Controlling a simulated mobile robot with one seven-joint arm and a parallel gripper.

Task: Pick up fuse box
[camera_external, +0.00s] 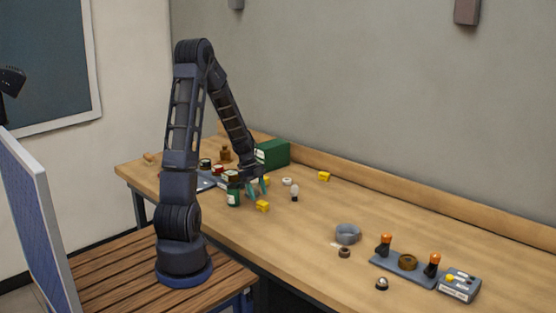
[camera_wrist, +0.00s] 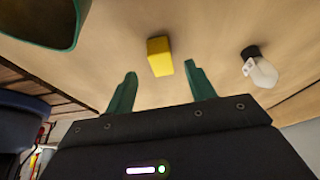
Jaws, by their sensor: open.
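No thing is clearly marked as a fuse box, and I cannot tell for certain which it is. A small yellow block (camera_external: 262,206) lies on the workbench near its front edge, just below my gripper (camera_external: 257,188). In the wrist view a yellow block (camera_wrist: 160,57) shows between and beyond the two green fingertips, apart from both. My gripper (camera_wrist: 160,84) is open and empty, above the bench. Other yellow blocks lie behind, one (camera_external: 324,176) near the back ledge. A larger green box (camera_external: 273,153) stands against the back ledge.
A light bulb (camera_external: 295,193) stands right of my gripper; it also shows in the wrist view (camera_wrist: 262,70). A green can (camera_external: 233,198) stands close on the left.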

